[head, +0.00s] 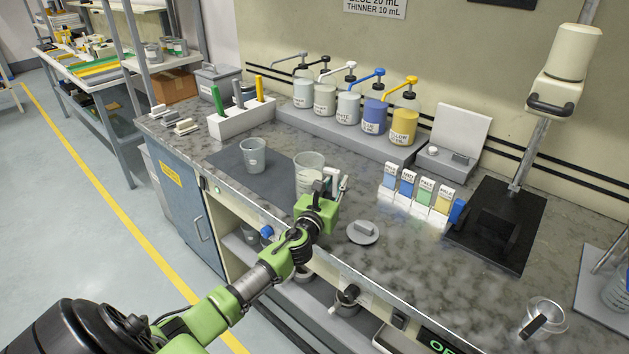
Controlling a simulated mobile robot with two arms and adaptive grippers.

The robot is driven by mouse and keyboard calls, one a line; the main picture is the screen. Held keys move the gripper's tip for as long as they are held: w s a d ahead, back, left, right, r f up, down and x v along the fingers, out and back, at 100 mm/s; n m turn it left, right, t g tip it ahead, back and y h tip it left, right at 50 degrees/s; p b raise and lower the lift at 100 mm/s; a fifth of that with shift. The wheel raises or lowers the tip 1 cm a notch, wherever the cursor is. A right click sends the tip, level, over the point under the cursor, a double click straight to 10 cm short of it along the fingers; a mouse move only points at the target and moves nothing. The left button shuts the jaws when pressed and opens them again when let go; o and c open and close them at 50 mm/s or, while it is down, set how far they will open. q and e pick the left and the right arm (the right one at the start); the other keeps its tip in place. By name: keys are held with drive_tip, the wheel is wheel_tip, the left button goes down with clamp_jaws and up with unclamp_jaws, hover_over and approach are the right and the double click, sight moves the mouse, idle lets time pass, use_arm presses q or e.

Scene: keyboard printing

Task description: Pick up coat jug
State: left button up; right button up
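A clear jug (306,164) with a pale label stands on the counter, at the right edge of a dark mat. A second clear jug (253,153) stands on the mat to its left. I cannot read which of them is the coat jug. My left gripper (331,181) is at the near right side of the first jug, and its fingers overlap the jug's lower right part. Whether the fingers touch it or close on a handle is hidden. My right gripper is not in view.
Several pump bottles (404,122) stand on a raised shelf behind. A round lid (363,232) lies right of my gripper. Small labelled bottles (422,192) and a black stand (497,226) are further right. Another clear vessel (547,312) is at front right.

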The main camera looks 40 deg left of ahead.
sight(337, 170)
use_arm(q)
clamp_jaws()
drive_tip(key=shift+r, duration=0.1)
drive_tip(key=shift+w+r, duration=0.1)
drive_tip(key=shift+r, duration=0.35)
wheel_tip(337, 170, up, 3)
drive_tip(key=shift+p, duration=0.7)
drive_tip(key=s+a+r+b, duration=0.1)
drive_tip(key=s+a+r, duration=0.2)
drive_tip(key=a+r, duration=0.6)
drive_tip(key=a, duration=0.4)
drive_tip(key=shift+s+a, duration=0.2)
drive_tip(key=shift+a, duration=0.15)
